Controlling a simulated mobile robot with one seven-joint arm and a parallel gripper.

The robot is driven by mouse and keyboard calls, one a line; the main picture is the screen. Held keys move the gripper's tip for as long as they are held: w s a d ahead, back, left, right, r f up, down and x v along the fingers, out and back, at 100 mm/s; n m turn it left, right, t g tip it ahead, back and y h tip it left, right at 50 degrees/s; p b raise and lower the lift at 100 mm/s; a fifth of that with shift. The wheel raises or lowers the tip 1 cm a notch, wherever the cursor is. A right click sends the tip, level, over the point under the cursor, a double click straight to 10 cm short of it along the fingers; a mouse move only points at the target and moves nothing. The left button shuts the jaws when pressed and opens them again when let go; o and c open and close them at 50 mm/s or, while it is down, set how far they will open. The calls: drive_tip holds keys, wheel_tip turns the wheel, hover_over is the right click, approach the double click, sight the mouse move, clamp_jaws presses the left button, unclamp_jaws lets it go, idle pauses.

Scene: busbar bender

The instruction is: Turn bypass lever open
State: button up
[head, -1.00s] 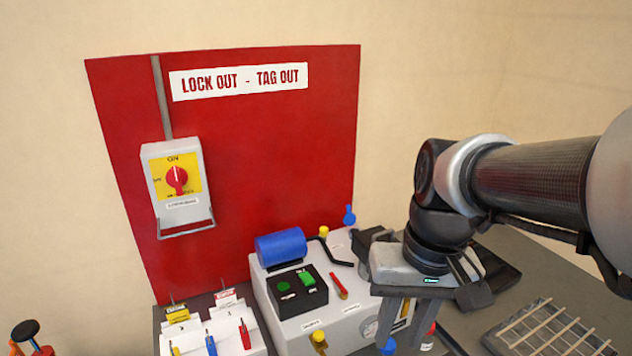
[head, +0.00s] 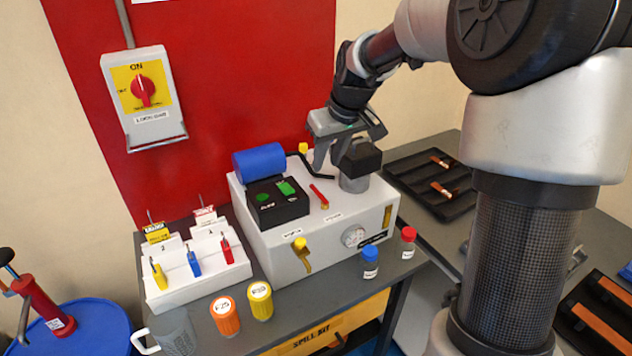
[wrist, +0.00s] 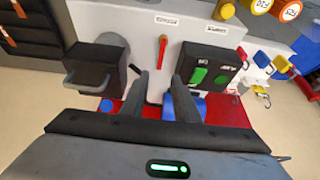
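A grey machine box (head: 268,235) stands on the bench. On its top is a red lever (head: 319,196), beside a small label; in the wrist view the red lever (wrist: 162,55) lies ahead of the fingertips, apart from them. A yellow lever (head: 303,254) hangs on the front face beside another label. I cannot read either label, so which lever is the bypass is unclear. My gripper (head: 326,160) is above the back of the box top, fingers down. In the wrist view its fingers (wrist: 163,82) are apart with nothing between them.
A blue cylinder (head: 260,162), a black bent handle (head: 319,174), a black button box (head: 276,203) and a black block (head: 361,158) crowd the top around my fingers. Bottles (head: 370,263) and a lock holder (head: 180,273) stand on the bench.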

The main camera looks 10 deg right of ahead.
sight(316, 189)
drive_tip(key=x, duration=1)
drive_tip(key=shift+w+f+b, duration=0.15)
drive_tip(key=shift+f+b, duration=0.15)
drive_tip(key=shift+f, duration=0.05)
clamp_jaws()
